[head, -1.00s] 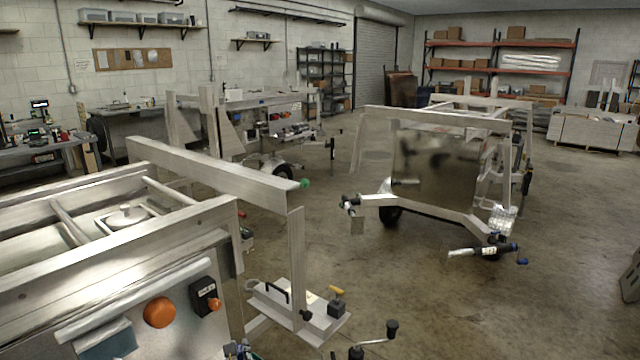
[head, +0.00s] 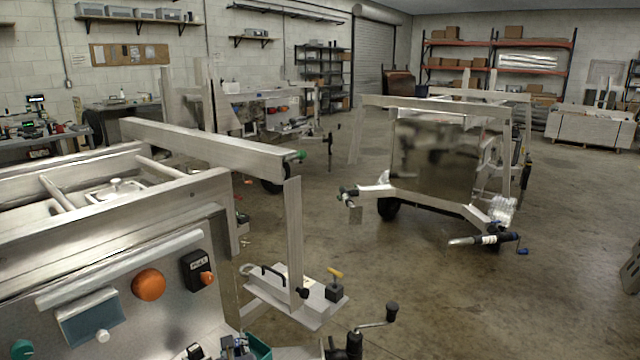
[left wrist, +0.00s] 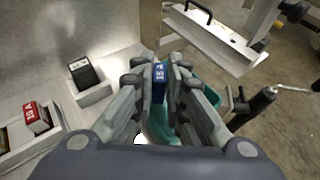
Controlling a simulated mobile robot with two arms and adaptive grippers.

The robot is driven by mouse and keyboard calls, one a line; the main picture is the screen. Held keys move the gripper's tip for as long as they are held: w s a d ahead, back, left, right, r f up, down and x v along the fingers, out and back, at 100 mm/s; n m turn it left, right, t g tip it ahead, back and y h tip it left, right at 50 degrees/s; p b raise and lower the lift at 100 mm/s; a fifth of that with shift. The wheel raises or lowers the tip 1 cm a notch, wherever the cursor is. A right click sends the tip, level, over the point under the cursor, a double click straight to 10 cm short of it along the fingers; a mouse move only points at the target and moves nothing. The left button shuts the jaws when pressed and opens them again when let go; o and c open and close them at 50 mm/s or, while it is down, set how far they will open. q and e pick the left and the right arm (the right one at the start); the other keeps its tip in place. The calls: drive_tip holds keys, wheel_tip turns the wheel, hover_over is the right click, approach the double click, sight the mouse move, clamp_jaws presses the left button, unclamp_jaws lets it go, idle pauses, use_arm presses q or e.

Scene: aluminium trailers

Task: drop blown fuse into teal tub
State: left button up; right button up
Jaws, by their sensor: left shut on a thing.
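My left gripper (left wrist: 160,95) is shut on a blue fuse (left wrist: 160,74) with white markings, upright between the fingertips. The teal tub (left wrist: 211,96) is below and behind the fingers in the left wrist view, partly hidden by them. In the head view the tub (head: 259,346) shows at the bottom edge, close to my left gripper (head: 232,348), which is small and partly cut off. The fuse appears above the tub; the height is hard to tell. My right gripper is not in view.
A red fuse (left wrist: 35,117) and a black block (left wrist: 83,74) sit on the trailer's ledge at left. The trailer panel carries an orange lamp (head: 149,285) and a black switch (head: 197,271). A crank handle (head: 378,322) stands right of the tub. Open floor lies farther right.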

use_arm(q)
drive_tip(key=o, duration=0.8)
drive_tip(key=shift+s, duration=0.1)
drive_tip(key=v, duration=1.2)
drive_tip(key=shift+f, duration=0.1)
